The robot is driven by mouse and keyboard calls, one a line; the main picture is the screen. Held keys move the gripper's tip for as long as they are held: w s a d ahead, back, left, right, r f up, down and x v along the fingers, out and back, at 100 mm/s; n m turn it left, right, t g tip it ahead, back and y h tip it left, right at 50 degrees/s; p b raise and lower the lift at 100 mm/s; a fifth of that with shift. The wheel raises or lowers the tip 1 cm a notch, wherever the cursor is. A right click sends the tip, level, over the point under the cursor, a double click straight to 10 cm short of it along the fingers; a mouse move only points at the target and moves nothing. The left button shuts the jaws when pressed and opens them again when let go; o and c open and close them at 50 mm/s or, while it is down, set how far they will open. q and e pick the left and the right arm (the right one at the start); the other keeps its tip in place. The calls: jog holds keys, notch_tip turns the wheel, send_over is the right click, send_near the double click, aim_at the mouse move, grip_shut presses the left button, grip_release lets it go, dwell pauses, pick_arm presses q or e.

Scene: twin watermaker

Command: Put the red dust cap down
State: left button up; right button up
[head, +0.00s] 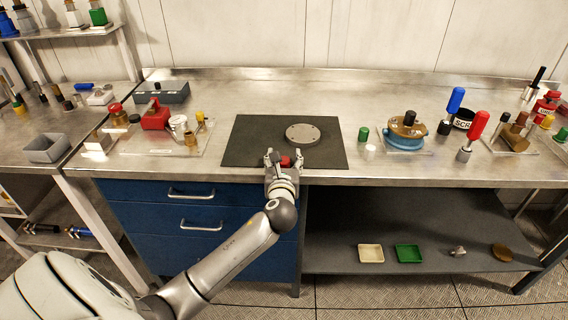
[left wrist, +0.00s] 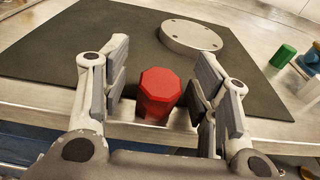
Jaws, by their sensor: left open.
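The red dust cap (left wrist: 158,95) is a small red piece with a faceted top. In the left wrist view it stands upright between the open fingers of my left gripper (left wrist: 160,98), with a gap on each side. In the head view the red cap (head: 285,162) shows between the fingertips of my left gripper (head: 284,160), at the front edge of the dark mat (head: 240,145). I cannot tell exactly what its base rests on. My right gripper is not in view.
A grey round flange (head: 302,134) lies on the mat just behind the cap. A green cap (head: 364,134) stands right of the mat. A blue round base (head: 404,143) and red-handled tool (head: 474,133) stand farther right. A clear plate with red fittings (head: 156,116) is left.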

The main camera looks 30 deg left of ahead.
pick_arm(q)
jog(key=shift+c, duration=0.2)
jog(key=c, duration=0.8)
jog(key=shift+c, duration=0.4)
jog(key=shift+r, duration=0.15)
